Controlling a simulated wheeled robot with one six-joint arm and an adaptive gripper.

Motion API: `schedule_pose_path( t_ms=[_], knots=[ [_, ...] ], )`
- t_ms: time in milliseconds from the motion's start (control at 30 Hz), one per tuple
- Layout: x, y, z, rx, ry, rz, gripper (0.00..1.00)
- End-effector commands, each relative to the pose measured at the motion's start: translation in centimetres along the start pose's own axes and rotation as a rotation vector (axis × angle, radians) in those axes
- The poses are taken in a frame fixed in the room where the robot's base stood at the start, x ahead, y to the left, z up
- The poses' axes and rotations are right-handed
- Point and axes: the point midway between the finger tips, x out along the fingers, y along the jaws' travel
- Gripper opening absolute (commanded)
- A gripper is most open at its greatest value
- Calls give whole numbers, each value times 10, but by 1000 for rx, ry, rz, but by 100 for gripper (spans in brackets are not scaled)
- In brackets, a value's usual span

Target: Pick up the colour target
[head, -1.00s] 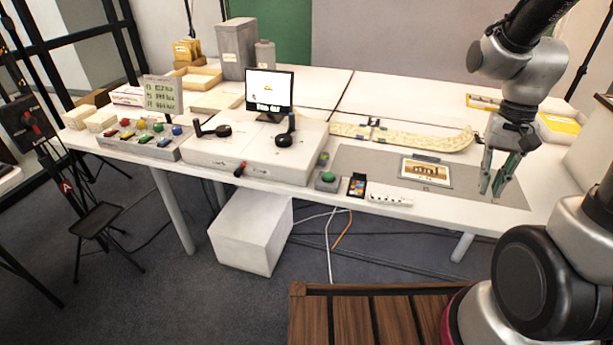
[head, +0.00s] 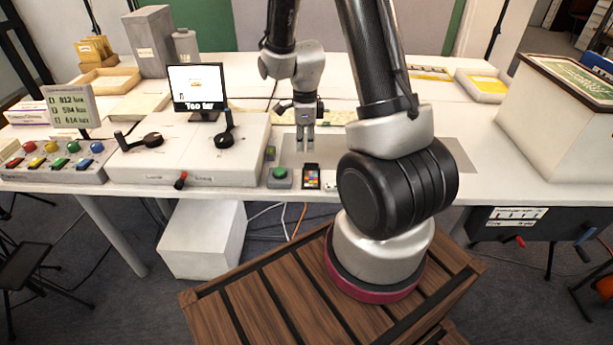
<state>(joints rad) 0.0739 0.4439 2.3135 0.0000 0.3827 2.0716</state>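The colour target (head: 312,177) is a small black card with bright colour patches. It lies near the front edge of the white table, right of a green button box. My gripper (head: 305,148) points down beyond the card, a little left of it in the picture, over the grey mat. Its two fingers show a narrow gap with nothing between them. It is apart from the card; its exact height above the mat is hard to judge. My arm covers the table right of the card.
The green button box (head: 279,178) stands close left of the card. Left of it is a wide white console (head: 188,158) with black knobs and a monitor (head: 197,88) reading "Too far". A large white box (head: 560,130) stands at the right.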

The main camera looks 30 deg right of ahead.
Motion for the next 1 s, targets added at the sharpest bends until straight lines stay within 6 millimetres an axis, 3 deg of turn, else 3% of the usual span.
schedule_pose_path(
  t_ms=[500,767,867,1000],
  knots=[
    [69,-3,-8,3,1,3,14],
    [74,-3,-8,2,0,1,14],
    [74,-3,-8,2,0,1,1],
    [73,-3,-8,2,0,1,0]
  ],
)
